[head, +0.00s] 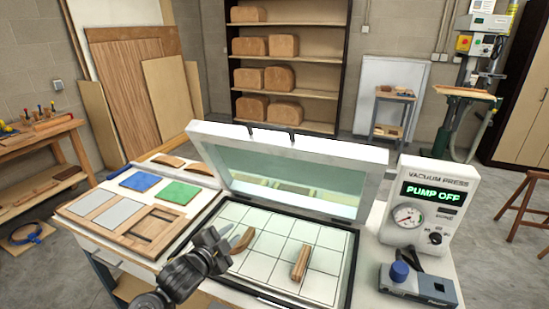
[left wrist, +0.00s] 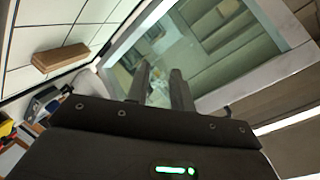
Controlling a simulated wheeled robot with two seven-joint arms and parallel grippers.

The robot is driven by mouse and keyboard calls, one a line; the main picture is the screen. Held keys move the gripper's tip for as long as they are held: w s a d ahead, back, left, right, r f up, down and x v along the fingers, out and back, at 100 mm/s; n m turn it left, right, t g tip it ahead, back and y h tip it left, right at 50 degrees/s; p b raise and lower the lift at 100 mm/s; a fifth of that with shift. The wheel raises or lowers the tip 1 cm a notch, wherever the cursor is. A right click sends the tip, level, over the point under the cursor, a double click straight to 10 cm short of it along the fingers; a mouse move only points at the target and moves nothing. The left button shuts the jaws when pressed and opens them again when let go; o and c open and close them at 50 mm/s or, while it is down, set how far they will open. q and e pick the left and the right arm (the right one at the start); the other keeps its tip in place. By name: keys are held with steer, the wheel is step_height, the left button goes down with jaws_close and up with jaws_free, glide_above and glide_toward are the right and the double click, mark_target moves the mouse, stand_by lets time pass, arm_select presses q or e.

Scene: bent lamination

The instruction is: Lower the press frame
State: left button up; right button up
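The press frame (head: 376,170) is a white rectangular frame around a greenish see-through sheet. It stands raised and tilted at the back of the press bed, and fills much of the left wrist view (left wrist: 253,80). The bed (head: 308,232) below is a white gridded plate with a dark rim. A curved wood piece (head: 243,240) and a wood block (head: 300,263) lie on it. My left gripper (head: 222,238) is above the bed's left part, in front of the frame and apart from it. Its fingers (left wrist: 160,75) look parted, with nothing between them. My right gripper is not visible.
The vacuum press box (head: 431,205) right of the bed reads PUMP OFF. Left of the bed are a blue sheet (head: 141,181), a green sheet (head: 180,193) and a wooden tray (head: 130,238).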

arm_select(q)
steer(key=w+d+r+m+t+h, duration=0.1)
steer(key=w+d+r+m+h, duration=0.2)
steer(key=r, duration=0.5)
steer(key=w+r+m+t+h, duration=0.1)
steer(key=w+r+m+h, duration=0.1)
steer(key=w+r+m, duration=0.45)
steer(key=m+h, duration=0.3)
glide_toward(268, 129)
steer(key=w, duration=0.2)
steer(key=shift+g, duration=0.4)
steer(key=p+x, duration=0.1)
steer(key=x, duration=0.2)
steer(key=p+x, duration=0.1)
steer(key=x, duration=0.2)
steer(key=s+r+p+x, duration=0.1)
steer(key=p+x, duration=0.1)
steer(key=x, duration=0.2)
steer(key=shift+w+d, duration=0.1)
steer(key=shift+d, duration=0.35)
steer(key=shift+w+d, duration=0.35)
steer(key=shift+w, duration=0.05)
steer(key=shift+c, duration=0.4)
jaws_close()
